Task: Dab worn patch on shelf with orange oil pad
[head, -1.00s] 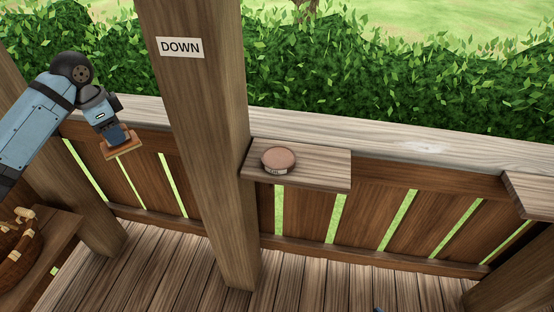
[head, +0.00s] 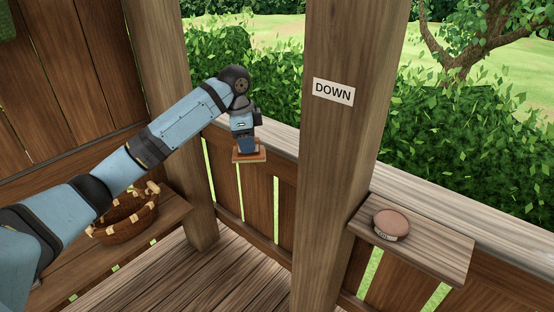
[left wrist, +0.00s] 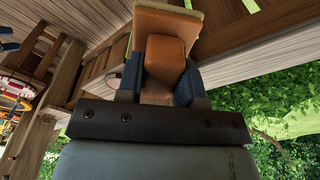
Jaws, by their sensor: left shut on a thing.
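My left gripper (head: 246,145) is shut on the orange-brown pad (head: 249,155), holding it level in the air in front of the railing, left of the post. In the left wrist view the fingers (left wrist: 160,78) clasp the pad's raised orange-brown block (left wrist: 165,58), and a flat plate with a pale edge (left wrist: 168,24) lies beyond it. The small wooden shelf (head: 443,258) is right of the post, apart from the pad. A round tin with a brownish top (head: 391,223) stands on it. I cannot make out a worn patch on the shelf. My right gripper is out of view.
A thick post (head: 345,150) with a "DOWN" sign (head: 333,92) stands between the pad and the shelf. The wooden railing (head: 281,145) runs behind, with hedge beyond. A wicker basket (head: 125,230) sits on a bench (head: 168,222) at left. Another post (head: 165,60) stands behind my arm.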

